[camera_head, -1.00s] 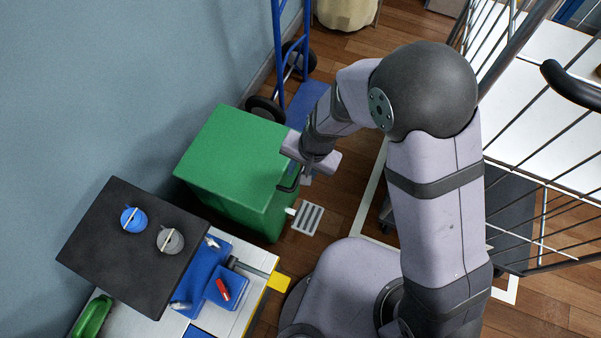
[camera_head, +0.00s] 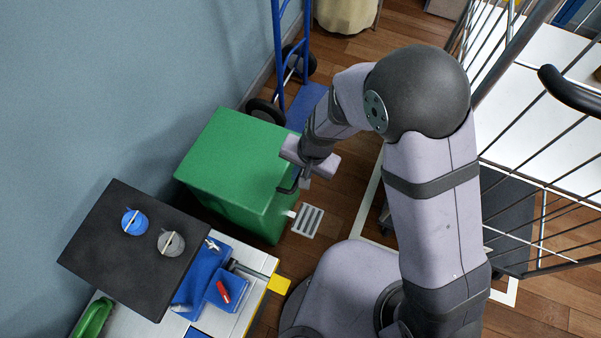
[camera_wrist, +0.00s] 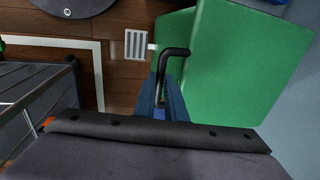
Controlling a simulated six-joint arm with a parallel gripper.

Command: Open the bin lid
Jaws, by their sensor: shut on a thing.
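The green bin (camera_head: 235,165) stands against the wall with its flat green lid (camera_head: 240,140) down on top. The lid also fills the upper right of the wrist view (camera_wrist: 245,55). A black bent handle (camera_head: 288,187) sits at the bin's right edge. In the wrist view, the handle (camera_wrist: 173,55) rises from between the blue-grey jaws. My gripper (camera_wrist: 163,105) is shut on this handle. The exact contact is partly hidden by the jaws and, in the head view, by my wrist. A slatted grey pedal (camera_head: 308,220) projects low from the bin's front.
A blue hand truck (camera_head: 292,75) stands behind the bin. A workbench with a black board (camera_head: 130,250) and blue trays (camera_head: 215,285) is at lower left. A wire cage trolley (camera_head: 535,150) stands at right. Wooden floor is open between bin and trolley.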

